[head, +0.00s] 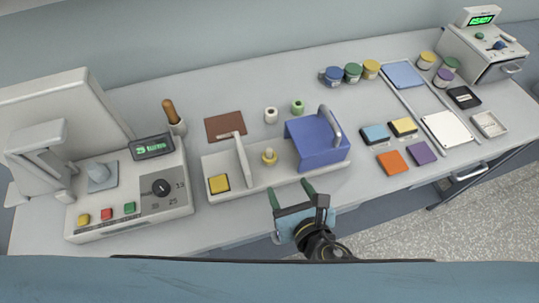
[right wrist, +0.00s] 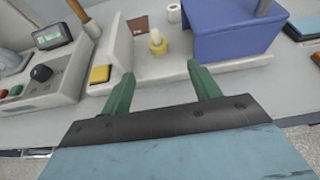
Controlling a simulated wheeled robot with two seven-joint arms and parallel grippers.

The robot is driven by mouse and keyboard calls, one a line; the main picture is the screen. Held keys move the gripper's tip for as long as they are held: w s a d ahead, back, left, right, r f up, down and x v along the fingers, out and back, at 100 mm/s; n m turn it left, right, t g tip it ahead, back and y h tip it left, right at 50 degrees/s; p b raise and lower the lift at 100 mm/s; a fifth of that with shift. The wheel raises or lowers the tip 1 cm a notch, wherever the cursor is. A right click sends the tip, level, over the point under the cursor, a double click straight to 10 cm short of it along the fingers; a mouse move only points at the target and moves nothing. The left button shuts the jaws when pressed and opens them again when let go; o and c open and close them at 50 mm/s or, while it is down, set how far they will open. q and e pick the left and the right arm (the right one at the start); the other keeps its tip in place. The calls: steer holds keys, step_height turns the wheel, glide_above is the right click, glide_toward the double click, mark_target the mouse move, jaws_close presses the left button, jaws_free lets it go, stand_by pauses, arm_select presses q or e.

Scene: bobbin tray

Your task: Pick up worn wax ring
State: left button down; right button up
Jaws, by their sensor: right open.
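A yellow ring (head: 269,159), which looks like the worn wax ring, sits around a short pale post on the light grey station (head: 235,190). In the right wrist view the ring (right wrist: 158,48) shows ahead, between the directions of my two fingers, with the pale post rising through it. My right gripper (head: 290,191) has green fingers, is open and empty, and is in front of the station's near edge, apart from the ring. The right wrist view also shows its spread fingers (right wrist: 160,73). My left gripper is not in view.
An upright pale plate (head: 243,160) stands left of the ring, and a blue block with a grey handle (head: 318,145) stands right of it. A yellow pad (head: 219,184) lies at the station's left. A control machine (head: 130,195) is further left.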

glide_toward(271, 158)
steer(key=x, duration=0.3)
steer(key=shift+w+d+r, duration=0.1)
steer(key=shift+d, duration=0.05)
steer(key=shift+b+x, duration=0.45)
steer(key=shift+x, duration=2.4)
steer(key=c, duration=1.1)
